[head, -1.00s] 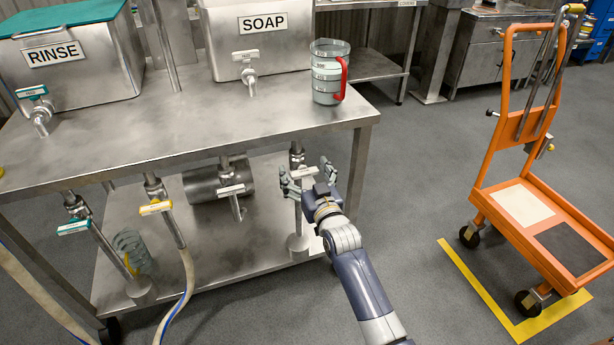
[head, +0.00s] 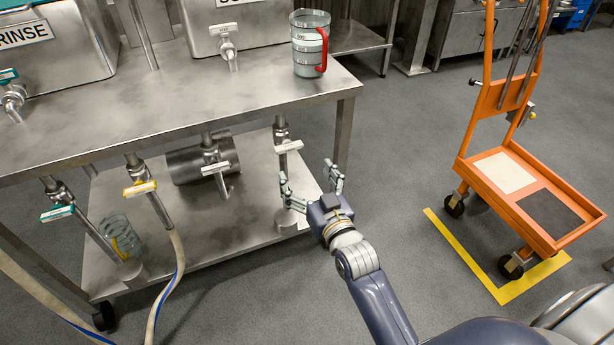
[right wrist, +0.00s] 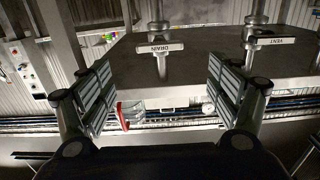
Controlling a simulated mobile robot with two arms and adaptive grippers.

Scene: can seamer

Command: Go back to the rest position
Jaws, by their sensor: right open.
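My right gripper (head: 311,184) is open and empty, with its two fingers spread apart. In the head view it is beside the right front corner of the steel table's lower shelf, below and right of a white valve handle (head: 289,147). The right wrist view shows the open fingers (right wrist: 162,90) at both sides with nothing between their pads. Beyond them are white handles marked DRAIN (right wrist: 160,47) and VENT (right wrist: 278,40), apart from the fingers. My left gripper is not in view.
A jug with a red handle (head: 310,45) stands on the steel table (head: 180,95). Yellow (head: 139,188) and teal (head: 57,213) valve handles hang below, with a hose (head: 172,270). An orange cart (head: 520,195) stands right within yellow floor tape. Grey floor between is clear.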

